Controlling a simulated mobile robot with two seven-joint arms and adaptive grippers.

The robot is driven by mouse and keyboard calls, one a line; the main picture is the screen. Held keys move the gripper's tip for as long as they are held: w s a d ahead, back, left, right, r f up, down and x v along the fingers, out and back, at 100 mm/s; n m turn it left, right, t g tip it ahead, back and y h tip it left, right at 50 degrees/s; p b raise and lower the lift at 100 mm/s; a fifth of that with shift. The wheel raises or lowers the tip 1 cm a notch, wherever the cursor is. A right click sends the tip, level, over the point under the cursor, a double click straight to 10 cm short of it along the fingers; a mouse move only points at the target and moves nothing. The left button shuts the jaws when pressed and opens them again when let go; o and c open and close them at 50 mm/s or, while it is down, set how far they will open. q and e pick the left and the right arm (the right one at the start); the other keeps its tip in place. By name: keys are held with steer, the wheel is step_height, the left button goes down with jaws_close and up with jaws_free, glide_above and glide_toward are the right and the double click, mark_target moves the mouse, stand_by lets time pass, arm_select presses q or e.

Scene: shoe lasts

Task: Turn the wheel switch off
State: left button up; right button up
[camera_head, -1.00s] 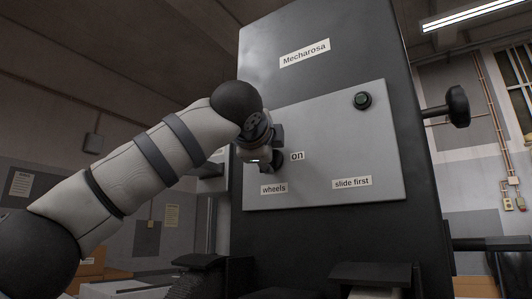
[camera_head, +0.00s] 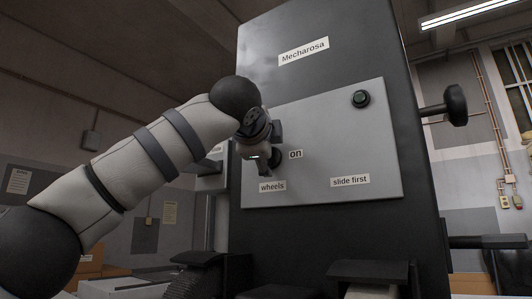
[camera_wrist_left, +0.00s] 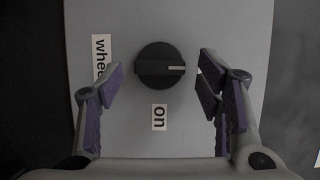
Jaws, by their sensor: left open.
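The wheel switch is a round black knob (camera_wrist_left: 160,66) with a white mark pointing to the right in the left wrist view. It sits on a grey panel (camera_head: 330,120), with the label "on" (camera_wrist_left: 159,117) and the partly hidden label "wheels" (camera_wrist_left: 100,60) beside it. My left gripper (camera_wrist_left: 160,84) is open. Its purple-padded fingers stand on either side of the knob, with gaps to it. In the head view my left gripper (camera_head: 262,156) is at the panel's left part and mostly hides the knob. My right gripper is not in view.
The panel belongs to a tall dark machine marked "Mecharosa" (camera_head: 303,50). A black handwheel (camera_head: 456,105) sticks out from the machine's right side.

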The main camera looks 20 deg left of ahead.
arm_select(q)
steer(key=v, duration=1.2)
